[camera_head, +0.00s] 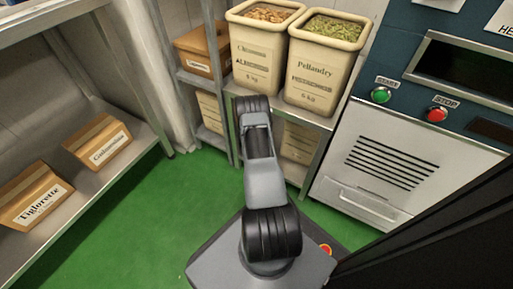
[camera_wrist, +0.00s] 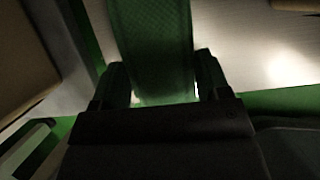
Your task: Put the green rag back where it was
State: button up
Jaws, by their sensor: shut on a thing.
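The green rag (camera_wrist: 152,35) shows in the wrist view as a dark green woven strip running from the top edge down between the fingers. My gripper (camera_wrist: 160,75) is shut on it, with one dark finger on each side. The rag's far end is cut off by the top of the picture. In the head view my arm reaches away toward the shelf with the bins, and it hides the gripper and the rag. I cannot tell whether the rag touches anything else.
Two cream bins, one with brown pieces (camera_head: 258,50) and one with green pieces (camera_head: 320,65), stand on a metal shelf ahead. A machine (camera_head: 400,160) with green and red buttons is at right. Cardboard boxes (camera_head: 35,195) lie on the left shelf. Green floor (camera_head: 150,215) is clear between.

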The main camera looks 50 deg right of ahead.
jog(key=shift+d, duration=0.3)
notch_tip(320, 180, down, 4)
jog(key=b, duration=0.2)
jog(key=shift+w+d+r+b, duration=0.1)
jog(key=shift+d+r+b, duration=0.05)
jog(key=shift+b, duration=0.2)
jog(key=shift+r, duration=0.1)
jog(key=o, duration=0.8)
jog(key=p+v, duration=0.5)
jog(key=v, duration=0.7)
